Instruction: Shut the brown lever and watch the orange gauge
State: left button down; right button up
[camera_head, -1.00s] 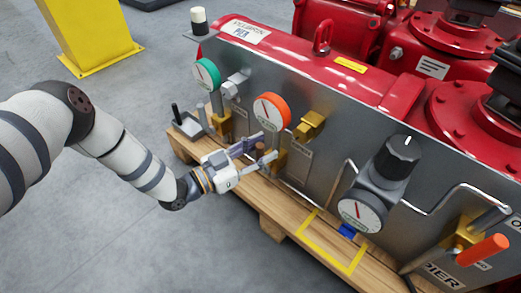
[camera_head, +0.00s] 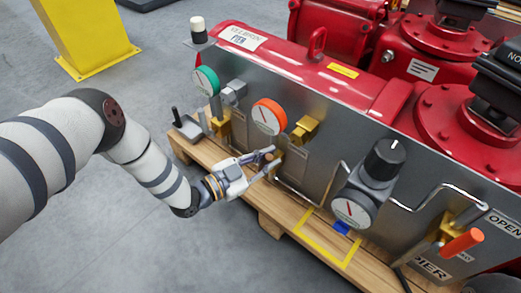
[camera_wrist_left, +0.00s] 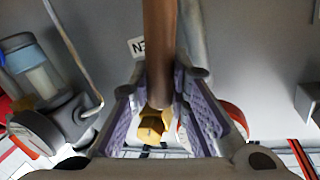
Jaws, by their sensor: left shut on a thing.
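The orange gauge (camera_head: 269,116) is on the grey panel, with a white face and a red needle; the reading is too small to tell. My left gripper (camera_head: 268,162) is below it, close to the panel, by a brass valve. The gripper is shut on the brown lever (camera_head: 269,153), which is mostly hidden by the fingers in the head view. In the left wrist view the brown lever (camera_wrist_left: 160,45) runs between the two purple-padded fingers (camera_wrist_left: 165,100), with a brass fitting (camera_wrist_left: 152,125) at its end. My right gripper is not in view.
A green gauge (camera_head: 206,80) is left of the orange one. A black knob (camera_head: 384,160) with a gauge and an orange-handled lever (camera_head: 462,242) stand to the right. The wooden pallet (camera_head: 265,203) runs below. Grey floor is clear in front.

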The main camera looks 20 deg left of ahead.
pick_arm(q)
jog(key=s+d+f+m+y+p, duration=0.1)
jog(key=d+f+m+y, duration=0.3)
jog(key=f+m, duration=0.5)
jog(key=shift+s+d+m+p, duration=0.35)
jog(key=shift+s+d+m, duration=0.3)
jog(key=shift+d+m, duration=0.6)
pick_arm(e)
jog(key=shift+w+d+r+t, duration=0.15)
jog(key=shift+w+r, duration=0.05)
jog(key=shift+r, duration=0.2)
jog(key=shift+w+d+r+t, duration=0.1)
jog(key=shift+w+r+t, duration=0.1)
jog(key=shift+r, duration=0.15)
pick_arm(q)
jog(key=shift+a+f+m, duration=0.15)
jog(key=shift+a+m, duration=0.05)
jog(key=shift+m, duration=0.05)
jog(key=c, duration=1.5)
grip_release()
